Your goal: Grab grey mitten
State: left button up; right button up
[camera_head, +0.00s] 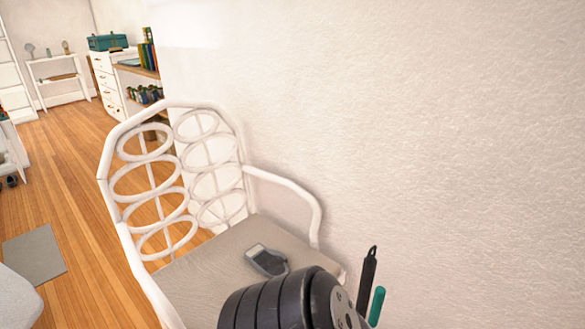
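A grey mitten (267,260) with a paler patch at its upper left end appears to lie on the seat of a white chair (208,277). It is small in view, so its details are hard to make out. Its lower right edge is close to a black ribbed round object in the foreground, which rises from the bottom of the picture. No gripper fingers show, so neither my left nor my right gripper can be placed relative to the mitten.
The black ribbed object (268,303) covers the seat's front right part. A black handle (368,268) and a teal handle (377,306) stand right of it. The white armrest (295,187) runs near the wall (430,120). A grey mat (34,256) lies on open wooden floor at left.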

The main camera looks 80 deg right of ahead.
aim_at(272, 264)
jog(key=z, duration=0.45)
jog(key=j+z, duration=0.1)
jog(key=z, duration=0.85)
jog(key=j+z, duration=0.1)
jog(key=z, duration=0.85)
jog(key=k, duration=0.05)
